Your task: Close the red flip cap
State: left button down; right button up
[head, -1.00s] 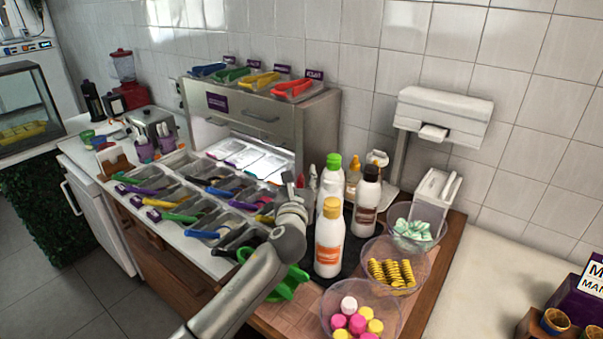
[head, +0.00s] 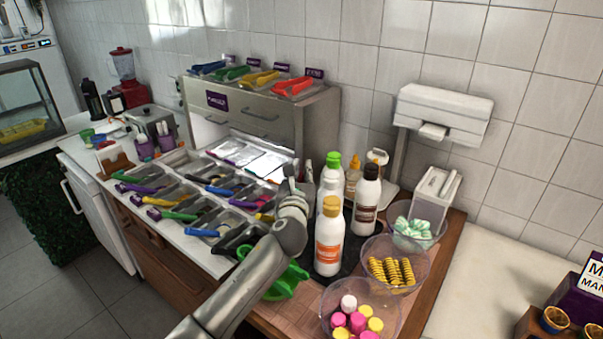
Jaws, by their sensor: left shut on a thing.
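My left gripper (head: 291,178) is at the left edge of the bottle group, upright and partly hidden by its own wrist. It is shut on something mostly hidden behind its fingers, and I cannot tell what. I see no red flip cap clearly now. Just right of the gripper stand a white bottle with a green cap (head: 333,160), a white bottle with an orange label and yellow cap (head: 329,240), and a white bottle with a dark brown cap (head: 366,203). My right gripper is not in view.
A green utensil (head: 287,283) lies below my arm. Topping trays with coloured tongs fill the left.

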pick_arm(q)
jog(key=shift+a+n, duration=0.6)
jog(key=shift+n, duration=0.6)
jog(key=shift+w+a+f+n, duration=0.1)
jog(key=shift+a+n, duration=0.45)
jog(key=shift+n, duration=0.6)
jog(key=shift+w+a+f+n, duration=0.1)
jog(key=shift+a+n, duration=0.4)
jog(key=shift+n, duration=0.65)
jog(key=c, duration=1.4)
grip_release()
jog(key=shift+c, duration=0.2)
jog(key=shift+s, duration=0.1)
jog(key=s+a, duration=0.1)
jog(key=s, duration=1.1)
jog(key=shift+a, duration=0.2)
